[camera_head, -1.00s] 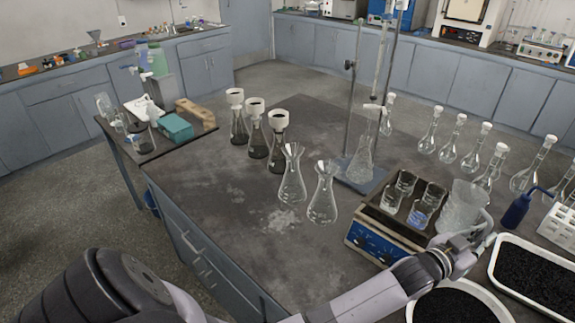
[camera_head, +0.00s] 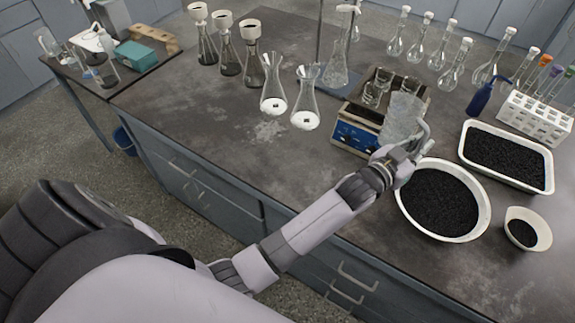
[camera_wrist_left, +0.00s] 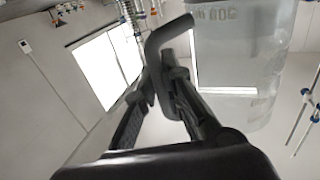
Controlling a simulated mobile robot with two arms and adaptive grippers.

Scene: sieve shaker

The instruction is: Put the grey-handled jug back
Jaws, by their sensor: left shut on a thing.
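The grey-handled jug (camera_head: 402,112) is a clear, frosted-looking vessel. In the head view it overlaps the right side of the hotplate. My left gripper (camera_head: 414,148) is shut on its grey handle, on the jug's near right side. In the left wrist view the two dark fingers (camera_wrist_left: 158,85) close around the grey handle, and the jug's clear wall (camera_wrist_left: 240,65) with faint markings stands to the right. The jug's base is partly hidden, and I cannot tell its exact height above the table. My right gripper is not in view.
The hotplate (camera_head: 357,137) carries several beakers. A round white bowl (camera_head: 486,205) of black grains lies close to my left gripper, with a white tray (camera_head: 550,172) of grains behind it. Two conical flasks (camera_head: 305,105) stand left of the hotplate. The table's front left is clear.

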